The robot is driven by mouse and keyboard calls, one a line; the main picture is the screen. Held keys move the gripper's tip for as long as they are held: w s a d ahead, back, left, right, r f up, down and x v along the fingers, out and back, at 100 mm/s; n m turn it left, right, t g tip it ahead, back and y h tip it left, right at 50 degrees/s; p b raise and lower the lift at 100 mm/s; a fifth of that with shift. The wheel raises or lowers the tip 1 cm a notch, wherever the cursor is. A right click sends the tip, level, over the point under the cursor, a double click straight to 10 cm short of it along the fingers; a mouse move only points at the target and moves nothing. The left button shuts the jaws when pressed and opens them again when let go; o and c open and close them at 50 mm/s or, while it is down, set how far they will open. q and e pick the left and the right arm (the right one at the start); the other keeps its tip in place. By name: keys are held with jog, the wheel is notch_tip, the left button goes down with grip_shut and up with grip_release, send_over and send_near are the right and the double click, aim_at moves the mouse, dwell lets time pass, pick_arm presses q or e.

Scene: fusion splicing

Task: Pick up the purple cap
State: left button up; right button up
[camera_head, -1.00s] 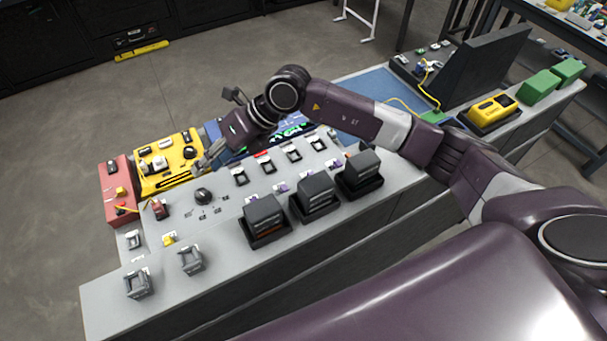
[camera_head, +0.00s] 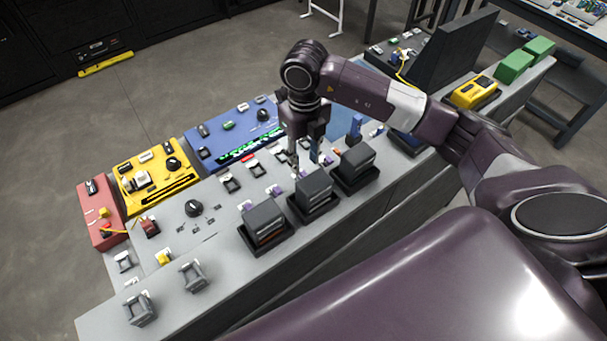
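A small purple cap (camera_head: 276,190) sits on the grey bench behind the middle black box. Another small purple piece (camera_head: 247,206) lies behind the left black box, and I cannot tell which of them is the task's cap. My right gripper (camera_head: 304,169) points down over the bench, just right of the purple cap and behind the middle black box. Its two fingers stand apart with nothing visible between them. The fingertips partly hide the bench there. My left gripper is not in view.
Black boxes (camera_head: 314,187) stand in a row close in front of the gripper. Grey and white holders (camera_head: 231,183) line the bench behind. Red (camera_head: 98,222), yellow (camera_head: 158,172) and blue (camera_head: 232,132) devices stand along the far side.

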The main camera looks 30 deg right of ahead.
aim_at(304, 174)
jog(key=f+p, duration=0.1)
jog(key=f, duration=0.1)
jog(key=f+p, duration=0.1)
jog(key=f, duration=0.1)
jog(key=shift+s+a+f, duration=0.1)
jog(key=shift+s+a, duration=0.1)
jog(key=shift+f, duration=0.25)
jog(key=shift+w, duration=0.1)
jog(key=shift+c, duration=0.8)
jog(key=c, duration=0.7)
